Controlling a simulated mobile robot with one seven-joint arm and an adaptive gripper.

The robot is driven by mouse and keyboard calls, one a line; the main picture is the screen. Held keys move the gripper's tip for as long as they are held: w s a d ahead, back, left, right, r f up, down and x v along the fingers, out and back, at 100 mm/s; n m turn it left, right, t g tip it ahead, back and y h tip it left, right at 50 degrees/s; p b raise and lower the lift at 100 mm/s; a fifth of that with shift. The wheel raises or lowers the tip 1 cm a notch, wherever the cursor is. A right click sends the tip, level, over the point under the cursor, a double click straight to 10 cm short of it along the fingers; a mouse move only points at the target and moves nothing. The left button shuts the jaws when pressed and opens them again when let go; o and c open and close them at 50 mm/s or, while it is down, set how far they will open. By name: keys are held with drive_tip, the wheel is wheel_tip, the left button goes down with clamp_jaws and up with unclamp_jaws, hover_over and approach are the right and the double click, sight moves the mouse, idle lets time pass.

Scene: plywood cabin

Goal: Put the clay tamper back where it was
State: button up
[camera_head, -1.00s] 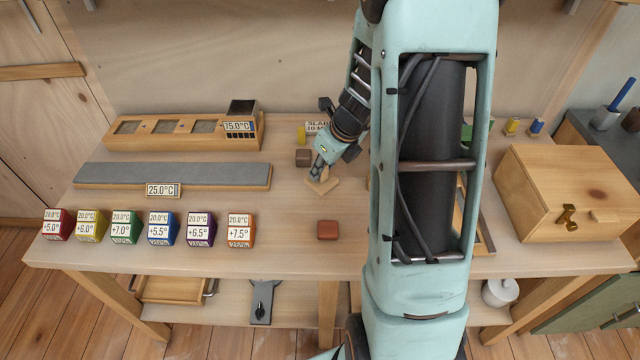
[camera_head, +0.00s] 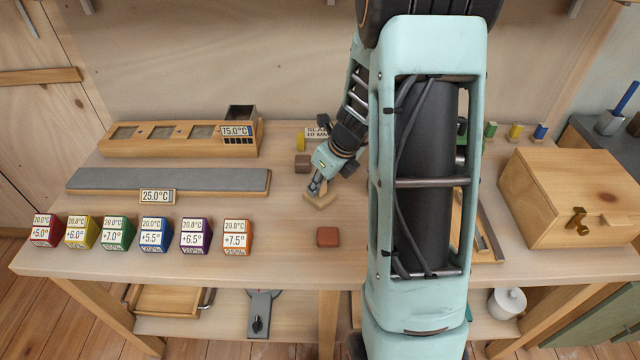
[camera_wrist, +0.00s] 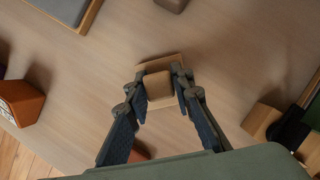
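The clay tamper, a pale wooden block on a wider flat base, shows in the head view (camera_head: 321,202) on or just above the middle of the table. My gripper (camera_head: 316,187) is over it, pointing down. In the wrist view my gripper (camera_wrist: 159,88) has one finger on each side of the tamper's upper block (camera_wrist: 158,86), seemingly shut on it. The base (camera_wrist: 160,66) sticks out beyond the fingers. I cannot tell whether the base touches the table.
A reddish block (camera_head: 328,236) lies in front of the tamper and a brown block (camera_head: 302,163) behind it. Several coloured cubes (camera_head: 155,234) line the front left, before a grey slab (camera_head: 160,180). A wooden box (camera_head: 570,195) stands at right. My arm hides the table's right-centre.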

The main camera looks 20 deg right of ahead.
drive_tip(key=o, duration=0.3)
drive_tip(key=shift+o, duration=0.2)
drive_tip(key=shift+r, duration=0.1)
drive_tip(key=shift+r, duration=0.3)
drive_tip(key=p+v, duration=0.3)
drive_tip(key=v, duration=0.8)
drive_tip(key=shift+r, duration=0.3)
drive_tip(key=shift+s+d, duration=0.1)
drive_tip(key=shift+s, duration=0.05)
